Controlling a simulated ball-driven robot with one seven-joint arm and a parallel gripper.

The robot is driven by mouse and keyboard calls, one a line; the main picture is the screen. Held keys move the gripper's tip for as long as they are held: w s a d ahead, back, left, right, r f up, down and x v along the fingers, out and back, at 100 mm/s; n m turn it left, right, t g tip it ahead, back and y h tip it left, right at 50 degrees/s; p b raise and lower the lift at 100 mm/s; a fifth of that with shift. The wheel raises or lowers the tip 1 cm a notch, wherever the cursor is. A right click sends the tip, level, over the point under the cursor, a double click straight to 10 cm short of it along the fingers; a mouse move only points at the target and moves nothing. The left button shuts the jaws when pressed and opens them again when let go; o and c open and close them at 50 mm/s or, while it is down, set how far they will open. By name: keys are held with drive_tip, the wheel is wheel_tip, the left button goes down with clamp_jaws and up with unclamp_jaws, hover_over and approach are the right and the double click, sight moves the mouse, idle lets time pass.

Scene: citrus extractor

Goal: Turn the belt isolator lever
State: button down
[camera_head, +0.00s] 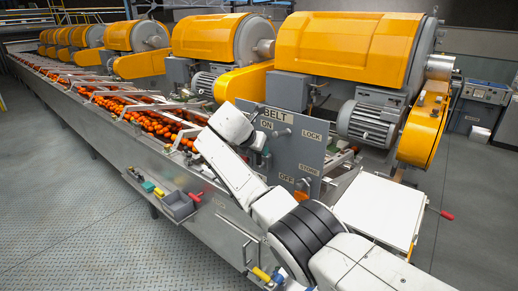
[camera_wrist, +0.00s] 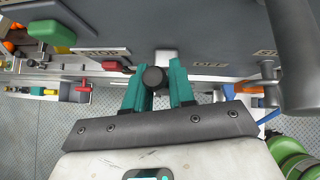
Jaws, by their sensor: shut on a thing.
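The belt isolator panel (camera_head: 292,150) is a grey upright plate lettered BELT, ON, LOCK, STORE and OFF. In the wrist view its grey face (camera_wrist: 200,25) fills the top, with the OFF label (camera_wrist: 208,66) just right of my gripper (camera_wrist: 160,84). My gripper's teal fingers are shut on the dark round end of the lever (camera_wrist: 153,78), between the STOP and OFF labels. A short pale metal piece (camera_wrist: 166,56) shows behind the knob.
A dark cylinder (camera_wrist: 295,55) sticks out at the wrist view's right. A green block (camera_wrist: 51,34) and a red piece (camera_wrist: 115,66) lie left. An orange-filled conveyor (camera_head: 130,103) runs left of the panel; a white table (camera_head: 380,208) stands right. Floor (camera_head: 70,190) at left is clear.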

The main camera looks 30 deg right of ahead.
drive_tip(key=shift+f, duration=0.1)
drive_tip(key=c, duration=1)
unclamp_jaws()
drive_tip(key=shift+w, duration=0.1)
drive_tip(key=shift+c, duration=0.2)
drive_tip(key=shift+a, duration=0.1)
drive_tip(key=b+v, duration=0.2)
drive_tip(key=v, duration=0.8)
drive_tip(key=shift+a+r, duration=0.2)
drive_tip(key=shift+r, duration=0.1)
